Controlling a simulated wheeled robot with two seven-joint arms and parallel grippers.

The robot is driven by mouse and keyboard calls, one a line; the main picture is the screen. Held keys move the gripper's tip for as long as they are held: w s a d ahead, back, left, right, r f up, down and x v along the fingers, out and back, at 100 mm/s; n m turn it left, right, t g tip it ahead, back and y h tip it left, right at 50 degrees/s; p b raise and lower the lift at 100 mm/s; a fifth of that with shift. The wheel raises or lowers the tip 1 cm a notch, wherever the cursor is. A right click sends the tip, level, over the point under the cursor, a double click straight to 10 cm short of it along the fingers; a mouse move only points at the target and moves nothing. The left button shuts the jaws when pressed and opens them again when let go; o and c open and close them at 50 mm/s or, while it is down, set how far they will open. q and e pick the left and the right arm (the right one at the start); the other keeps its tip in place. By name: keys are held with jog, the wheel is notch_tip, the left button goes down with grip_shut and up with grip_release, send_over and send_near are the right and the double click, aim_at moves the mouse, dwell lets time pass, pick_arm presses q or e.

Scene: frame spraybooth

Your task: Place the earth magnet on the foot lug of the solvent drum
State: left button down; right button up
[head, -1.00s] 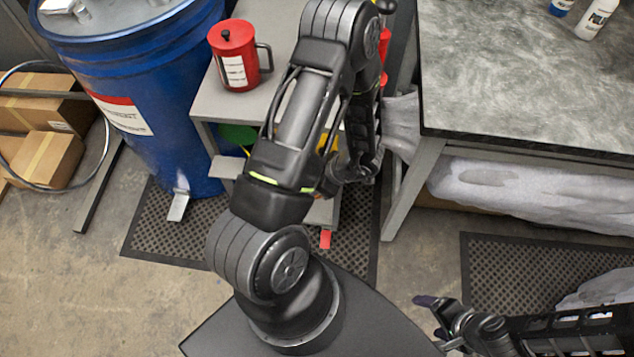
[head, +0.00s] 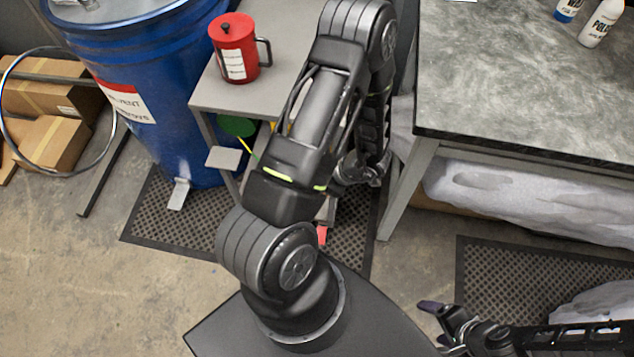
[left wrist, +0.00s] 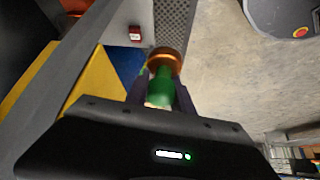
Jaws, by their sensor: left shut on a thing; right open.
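The blue solvent drum (head: 165,110) stands at the upper left of the head view, with a red and white label. Its pale metal foot lug (head: 179,193) sticks out at the drum's base, above the black mat, with nothing seen on it. My left gripper (left wrist: 161,88) is shut on a green piece with a copper-coloured round end, apparently the earth magnet (left wrist: 164,58). In the head view my left arm largely hides that hand, beside the grey cart, and the magnet cannot be made out. My right gripper (head: 432,308) is open and empty at the lower right.
A grey cart (head: 215,97) holding a red can (head: 235,50) stands right of the drum. A workbench (head: 520,90) with bottles is at the right. Cardboard boxes (head: 55,145) and a hoop lie left. Floor before the drum is clear.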

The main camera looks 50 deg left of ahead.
pick_arm(q)
jog(key=w+d+r+m+t, duration=0.3)
jog(key=w+d+r+m, duration=0.1)
jog(key=w+m, duration=0.25)
jog(key=w+d+r+m+t, duration=0.3)
jog(key=w+d+m+t, duration=0.1)
jog(key=w+m, duration=0.25)
jog(key=w+d+r+m+t+h, duration=0.2)
jog(key=w+d+r+m+h, duration=0.3)
jog(key=d+r+m, duration=0.3)
jog(key=d+m+h, duration=0.1)
jog(key=d+m, duration=0.1)
jog(key=shift+d, duration=0.3)
jog(key=shift+w, duration=0.1)
